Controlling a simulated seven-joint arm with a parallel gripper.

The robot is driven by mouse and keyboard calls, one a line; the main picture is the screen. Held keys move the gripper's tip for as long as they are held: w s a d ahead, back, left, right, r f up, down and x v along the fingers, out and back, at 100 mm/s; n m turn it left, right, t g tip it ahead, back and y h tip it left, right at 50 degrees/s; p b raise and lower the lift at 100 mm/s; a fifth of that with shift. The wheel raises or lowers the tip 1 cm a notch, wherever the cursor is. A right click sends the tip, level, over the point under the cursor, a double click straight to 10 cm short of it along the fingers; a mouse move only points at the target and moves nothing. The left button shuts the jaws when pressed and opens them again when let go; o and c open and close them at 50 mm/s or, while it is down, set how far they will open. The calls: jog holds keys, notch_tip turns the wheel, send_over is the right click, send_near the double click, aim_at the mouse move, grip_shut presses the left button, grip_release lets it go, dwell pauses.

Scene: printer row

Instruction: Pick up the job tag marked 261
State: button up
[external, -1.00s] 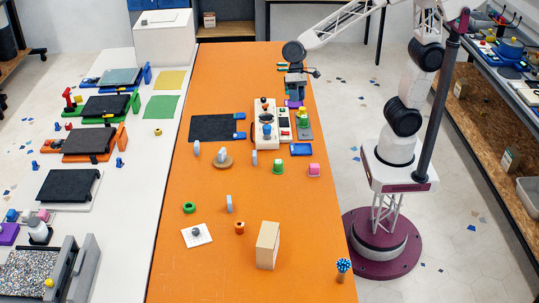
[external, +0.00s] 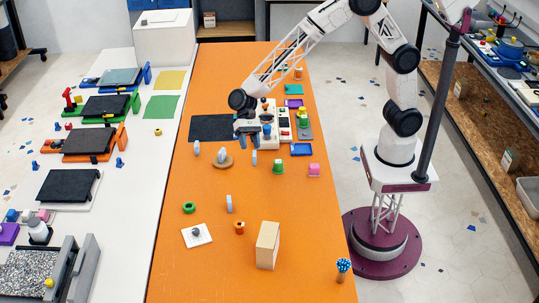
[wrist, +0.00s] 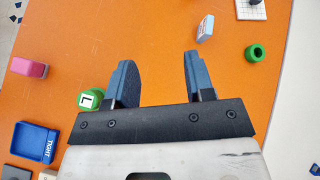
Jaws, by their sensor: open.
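Several upright pale blue-grey tags stand on the orange table: one at left (external: 196,149), one on a brown disc (external: 222,156), one just in front of my gripper (external: 254,158) and one further forward (external: 229,203). The forward one also shows in the wrist view (wrist: 205,29), with small dark marking that I cannot read. I cannot tell which tag carries 261. My gripper (external: 254,143) hangs over the front-left of the cream panel. In the wrist view my gripper (wrist: 158,60) is open, with only orange table visible between its fingers.
Green (external: 278,167) and pink (external: 314,170) blocks and a blue tray (external: 301,150) stand to the right. A green ring (external: 189,208), white tile (external: 197,235) and wooden block (external: 268,245) are forward.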

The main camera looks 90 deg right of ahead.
aim_at(229, 202)
jog(key=w+a+f+m+y, duration=0.1)
jog(key=w+a+f, duration=0.2)
jog(key=f, duration=0.1)
jog(key=w+a+f+m+y, duration=0.1)
jog(key=w+a+f+m, duration=0.1)
jog(key=w+a+f, duration=0.1)
jog(key=w+a+f+m, duration=0.1)
jog(key=w+a+f, duration=0.2)
jog(key=f, duration=0.2)
jog(key=shift+w+f+m+y, duration=0.15)
jog(key=shift+f+m+y, duration=0.15)
jog(key=shift+y, duration=0.1)
jog(key=shift+a, duration=0.1)
jog(key=shift+x, duration=1.2)
jog(key=shift+a, duration=0.1)
jog(key=shift+x, duration=2.55)
jog(key=shift+w+f, duration=0.1)
grip_shut()
